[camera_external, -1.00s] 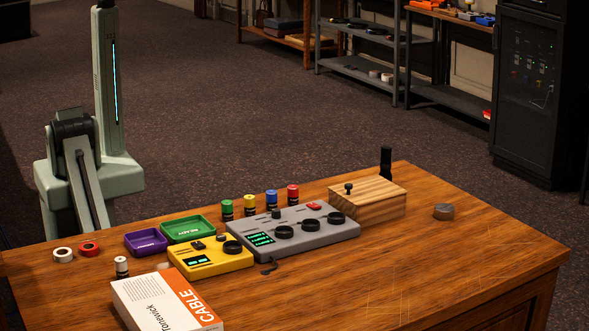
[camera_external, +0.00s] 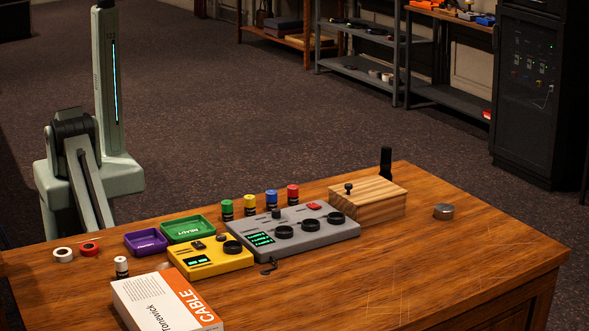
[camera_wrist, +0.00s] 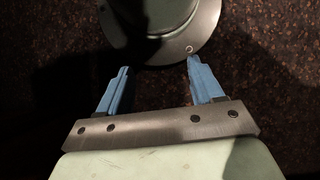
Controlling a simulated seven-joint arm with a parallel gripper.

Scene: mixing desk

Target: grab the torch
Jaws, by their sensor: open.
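A slim black upright object (camera_external: 386,162) stands at the far edge of the desk, behind the wooden box; it may be the torch, but it is too small to be sure. The gripper does not show in the external view, and no desk object shows in the wrist view.
The wooden box (camera_external: 368,202) has a small black knob on top. A grey mixer (camera_external: 310,243), yellow device (camera_external: 212,262), green tray (camera_external: 188,228), purple tray (camera_external: 146,241), several small jars and a cable box (camera_external: 165,302) crowd the left. A metal puck (camera_external: 443,211) stands right; the front right is clear.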

